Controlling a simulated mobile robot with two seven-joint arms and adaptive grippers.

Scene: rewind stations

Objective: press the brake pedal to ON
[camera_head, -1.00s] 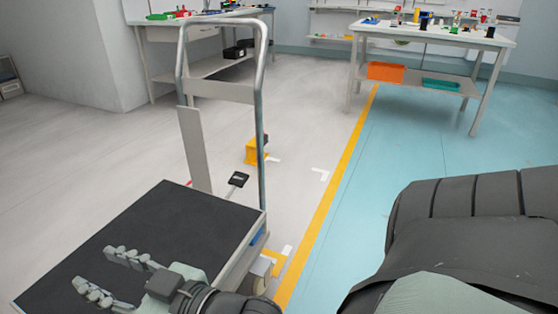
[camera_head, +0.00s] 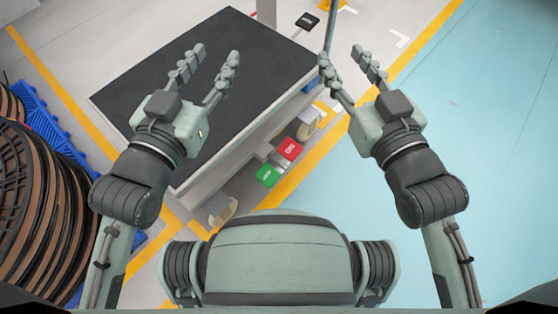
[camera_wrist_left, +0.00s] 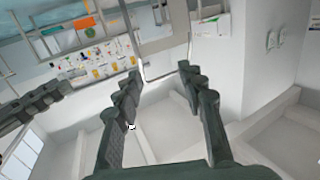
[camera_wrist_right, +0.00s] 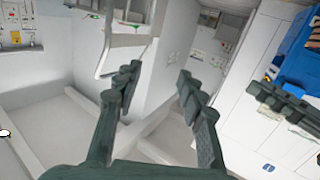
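A cart with a black platform (camera_head: 200,75) stands in front of me. On its near side, low down, a red pedal (camera_head: 289,150) and a green pedal (camera_head: 267,175) sit side by side with small white lettering I cannot read surely. My left gripper (camera_head: 213,53) appears over the platform, open and empty; its spread fingers also show in the left wrist view (camera_wrist_left: 160,75). My right gripper (camera_head: 341,57) is open and empty near the cart's handle post in the picture; its fingers show in the right wrist view (camera_wrist_right: 160,75). Neither gripper is at the pedals.
Large cable reels (camera_head: 35,205) stand on a blue pallet (camera_head: 50,125) at the left. A yellow floor line (camera_head: 400,65) runs along the cart's right; the blue floor (camera_head: 470,120) beyond is clear. Cart wheels (camera_head: 310,122) show beside the pedals. A small black object (camera_head: 307,20) shows beyond the platform.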

